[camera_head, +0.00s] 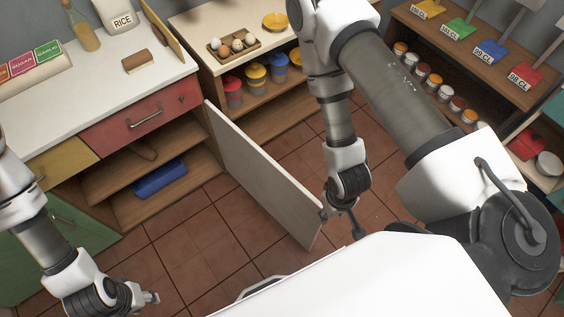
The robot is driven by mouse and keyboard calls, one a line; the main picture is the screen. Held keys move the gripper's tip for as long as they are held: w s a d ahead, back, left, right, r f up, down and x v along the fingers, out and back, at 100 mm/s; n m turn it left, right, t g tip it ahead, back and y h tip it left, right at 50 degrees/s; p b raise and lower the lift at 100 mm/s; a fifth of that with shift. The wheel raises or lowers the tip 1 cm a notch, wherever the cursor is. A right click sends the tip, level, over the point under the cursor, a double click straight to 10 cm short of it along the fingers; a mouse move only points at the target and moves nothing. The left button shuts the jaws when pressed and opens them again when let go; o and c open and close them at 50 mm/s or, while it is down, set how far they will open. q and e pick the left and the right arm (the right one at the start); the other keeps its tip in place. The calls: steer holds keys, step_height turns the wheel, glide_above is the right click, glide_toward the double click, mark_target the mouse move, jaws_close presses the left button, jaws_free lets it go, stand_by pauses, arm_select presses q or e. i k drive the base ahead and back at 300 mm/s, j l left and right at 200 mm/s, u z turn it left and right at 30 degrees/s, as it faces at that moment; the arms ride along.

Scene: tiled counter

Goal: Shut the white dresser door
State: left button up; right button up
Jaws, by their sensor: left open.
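The white dresser door (262,175) stands wide open. Its hinge side meets the right side of the dresser (82,92), and its free edge swings out over the floor toward my body. The open lower compartment shows shelves with a blue bin (160,178). My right gripper (342,222) points down at the door's free edge. One dark finger part overlaps the door's corner; contact and jaw opening are unclear. My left gripper (150,298) is open and empty at the bottom left, over the floor and apart from the door.
A red drawer (142,116) with a handle is above the open compartment. A shelf with colored pots (255,76) stands behind the door. A rack with jars (433,84) is at the right. Tiled floor (190,240) is clear in front of the dresser.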

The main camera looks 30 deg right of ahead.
mark_target(294, 208)
steer(key=l+u, duration=0.2)
steer(key=l, duration=0.25)
steer(key=k+l+u, duration=0.15)
steer(key=l, duration=0.3)
steer(key=l+u, duration=0.2)
steer(key=l, duration=0.3)
steer(key=k+l+u, duration=0.2)
steer(key=l, duration=0.2)
steer(key=k+l+u, duration=0.2)
steer(key=l, duration=0.25)
steer(key=i+l+u, duration=0.15)
steer(key=l, duration=0.2)
steer(key=l+u, duration=0.1)
steer(key=l, duration=0.25)
steer(key=i+l+u, duration=0.15)
steer(key=l, duration=0.2)
